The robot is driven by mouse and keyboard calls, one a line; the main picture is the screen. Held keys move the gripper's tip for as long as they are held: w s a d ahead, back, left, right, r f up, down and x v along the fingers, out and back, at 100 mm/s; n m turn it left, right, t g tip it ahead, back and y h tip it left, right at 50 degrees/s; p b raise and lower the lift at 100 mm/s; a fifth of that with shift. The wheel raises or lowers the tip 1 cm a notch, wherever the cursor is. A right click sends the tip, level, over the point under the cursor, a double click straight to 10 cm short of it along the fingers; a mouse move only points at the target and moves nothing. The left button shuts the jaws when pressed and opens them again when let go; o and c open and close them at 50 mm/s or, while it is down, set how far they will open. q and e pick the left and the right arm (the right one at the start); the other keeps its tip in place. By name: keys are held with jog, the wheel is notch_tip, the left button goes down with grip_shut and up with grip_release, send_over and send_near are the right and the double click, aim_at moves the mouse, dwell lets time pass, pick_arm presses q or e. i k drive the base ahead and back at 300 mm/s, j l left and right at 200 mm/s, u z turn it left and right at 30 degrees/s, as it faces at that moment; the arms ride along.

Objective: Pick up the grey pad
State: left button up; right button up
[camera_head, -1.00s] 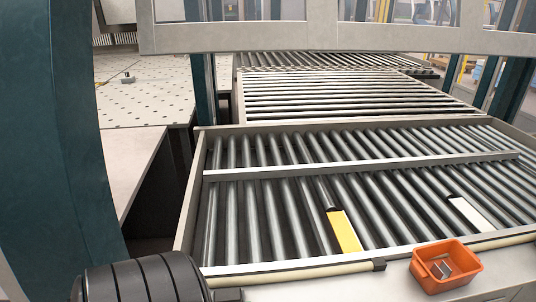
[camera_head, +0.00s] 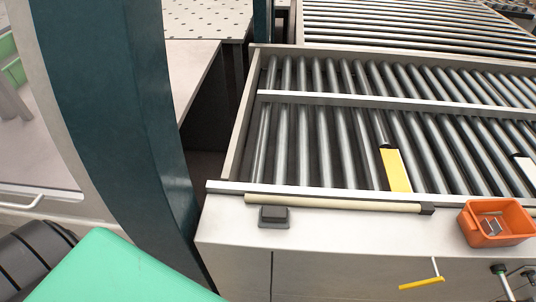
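A small dark grey pad (camera_head: 274,216) lies on the light ledge in front of the roller conveyor, near the ledge's left end. It sits just below the left part of a beige bar with a dark end. Neither of my grippers shows in the head view.
An orange bin (camera_head: 497,222) with small metal pieces stands on the ledge at the right. The beige bar (camera_head: 340,204) runs along the conveyor's front edge. A yellow piece (camera_head: 396,170) lies on the rollers. A dark teal post (camera_head: 125,110) stands left of the ledge. The ledge's middle is clear.

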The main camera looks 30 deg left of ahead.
aim_at(270, 216)
jog(key=u, duration=0.7)
